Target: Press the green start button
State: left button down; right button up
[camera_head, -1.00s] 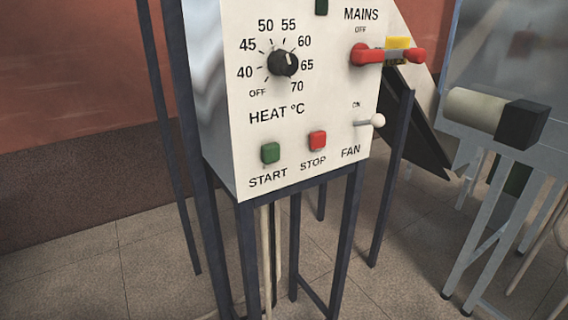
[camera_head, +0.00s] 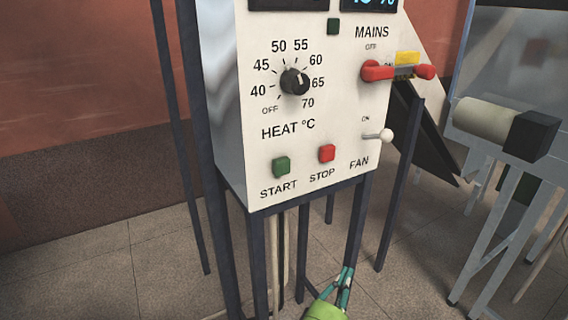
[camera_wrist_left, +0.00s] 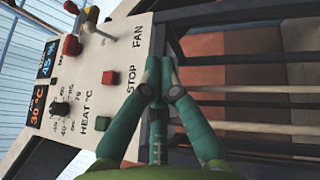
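The green start button (camera_head: 281,167) sits at the lower left of the cream control panel (camera_head: 255,185), above the label START. It also shows in the left wrist view (camera_wrist_left: 104,122), left of my fingers. The red stop button (camera_head: 327,153) is to its right in the head view. My left gripper (camera_head: 347,275) is at the bottom of the head view, below the panel. In the left wrist view its teal fingers (camera_wrist_left: 160,72) are together and empty, beside the STOP and FAN lettering and apart from the start button. The START label is hidden there. My right gripper is not in view.
The black heat knob (camera_head: 294,82), red mains handle (camera_head: 378,71) and white fan switch (camera_head: 386,135) stick out from the panel. Dark legs (camera_head: 257,265) support it. A grey metal stand (camera_head: 500,235) with a cylinder is at the right.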

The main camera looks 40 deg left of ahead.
aim_at(282, 166)
pick_arm(q)
jog(key=s+a+r+n+y, duration=0.1)
jog(key=a+r+n+y, duration=0.1)
jog(key=r+n, duration=0.4)
jog(key=s+a+r+n+y+p, duration=0.1)
jog(key=r+n+y, duration=0.3)
jog(key=r, duration=0.4)
jog(key=s+a+r+n+y+p, duration=0.1)
jog(key=s+a+r+n+y, duration=0.2)
jog(key=r+n, duration=0.4)
jog(key=shift+r+n, duration=0.25)
jog(key=shift+n, duration=0.05)
jog(key=w+a, duration=0.3)
jog(key=a, duration=0.5)
jog(key=shift+w, duration=0.2)
jog(key=shift+a, duration=0.1)
jog(key=shift+w+a, duration=0.15)
jog(key=shift+a, duration=0.15)
